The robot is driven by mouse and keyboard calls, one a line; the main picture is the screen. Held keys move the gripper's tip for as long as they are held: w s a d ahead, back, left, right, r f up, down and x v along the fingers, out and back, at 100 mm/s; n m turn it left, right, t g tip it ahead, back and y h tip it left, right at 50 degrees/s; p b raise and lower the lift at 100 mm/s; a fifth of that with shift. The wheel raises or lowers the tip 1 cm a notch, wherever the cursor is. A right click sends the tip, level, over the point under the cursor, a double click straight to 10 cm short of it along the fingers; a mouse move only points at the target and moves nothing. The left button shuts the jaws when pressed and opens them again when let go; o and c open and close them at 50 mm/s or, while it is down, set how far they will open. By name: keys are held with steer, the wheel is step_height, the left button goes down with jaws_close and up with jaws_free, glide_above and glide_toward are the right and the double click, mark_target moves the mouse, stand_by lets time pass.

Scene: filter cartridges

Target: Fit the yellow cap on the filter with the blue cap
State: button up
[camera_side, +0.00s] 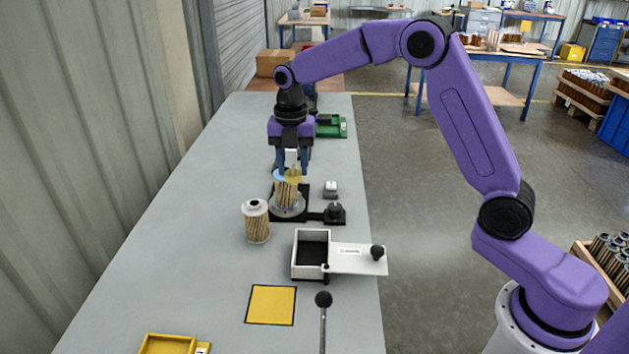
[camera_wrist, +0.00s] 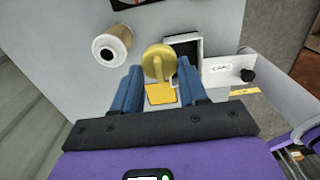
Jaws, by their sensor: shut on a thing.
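My gripper (camera_side: 291,166) is shut on the yellow cap (camera_side: 293,177), with its fingers pointing down. The cap also shows between the fingers in the wrist view (camera_wrist: 159,63). A pleated tan filter (camera_side: 287,194) stands upright in a black holder (camera_side: 304,215) directly below. Its blue cap (camera_side: 279,175) shows at the top, partly covered by the yellow cap and fingers. The yellow cap is at or just over the filter's top; I cannot tell whether they touch. I cannot make out this filter in the wrist view.
A filter with a white cap (camera_side: 256,222) stands at the left front of the holder. A white box (camera_side: 312,233) with its lid slid right is in front. A yellow square (camera_side: 270,304) and a yellow tray (camera_side: 168,345) lie nearer. The table's left side is clear.

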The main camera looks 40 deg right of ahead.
steer(key=w+d, duration=0.1)
steer(key=w, duration=0.2)
steer(key=w+d, duration=0.1)
steer(key=w, duration=0.2)
steer(key=w+d, duration=0.2)
steer(key=w, duration=0.1)
steer(key=shift+d, duration=0.1)
steer(key=shift+w+d, duration=0.35)
steer(key=shift+w+d+f, duration=0.1)
steer(key=shift+f, duration=1.65)
steer(key=shift+f, duration=0.65)
steer(key=o, duration=1.3)
steer(key=shift+r, duration=0.25)
